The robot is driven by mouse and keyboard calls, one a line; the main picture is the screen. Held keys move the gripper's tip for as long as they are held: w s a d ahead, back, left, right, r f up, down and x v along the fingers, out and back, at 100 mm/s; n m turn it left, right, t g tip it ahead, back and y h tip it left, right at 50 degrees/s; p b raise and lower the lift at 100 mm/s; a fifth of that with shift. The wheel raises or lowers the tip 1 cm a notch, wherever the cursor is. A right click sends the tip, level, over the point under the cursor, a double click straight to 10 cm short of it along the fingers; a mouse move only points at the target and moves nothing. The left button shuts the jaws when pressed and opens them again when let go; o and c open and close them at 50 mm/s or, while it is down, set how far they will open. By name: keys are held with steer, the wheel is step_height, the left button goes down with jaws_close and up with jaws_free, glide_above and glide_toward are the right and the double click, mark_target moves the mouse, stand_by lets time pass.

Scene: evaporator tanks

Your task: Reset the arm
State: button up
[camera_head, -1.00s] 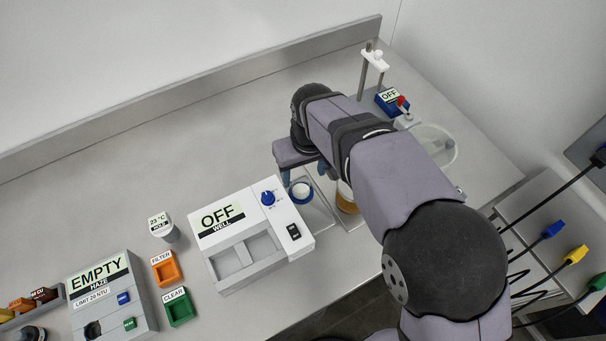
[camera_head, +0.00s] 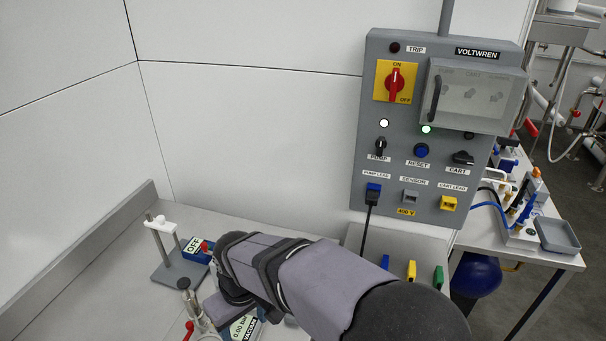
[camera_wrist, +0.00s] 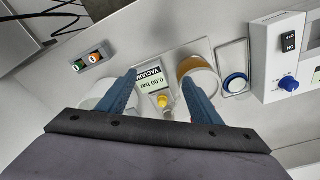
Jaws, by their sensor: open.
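My gripper (camera_wrist: 163,92) is open in the wrist view, with its two blue fingers apart and nothing held between them. It points down above the bench. A vacuum gauge (camera_wrist: 150,78) reading 0.00 bar shows between the fingers, with a yellow knob (camera_wrist: 163,101) in front of it. My arm reaches in from the bottom of the head view. Its wrist is beside the blue OFF box (camera_head: 197,249), and the gauge (camera_head: 243,327) is partly hidden by the arm. The fingers cannot be made out in the head view.
A jar with amber contents (camera_wrist: 197,72) and a blue-rimmed white cup (camera_wrist: 236,83) stand right of the fingers. A white device (camera_wrist: 289,60) is farther right. A black lead (camera_head: 367,225) hangs from the panel.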

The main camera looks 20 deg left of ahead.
steer(key=w+d+m, duration=0.3)
steer(key=d, duration=0.8)
steer(key=w+d+m, duration=0.3)
steer(key=d, duration=0.9)
steer(key=s+d+f+m+h, duration=0.1)
steer(key=s+d+f+m, duration=0.1)
steer(key=s+d+m, duration=0.3)
steer(key=s+d, duration=0.4)
steer(key=d, duration=0.7)
steer(key=shift+s+m+g, duration=0.15)
steer(key=shift+m+g, duration=0.25)
steer(key=shift+d+f, duration=0.1)
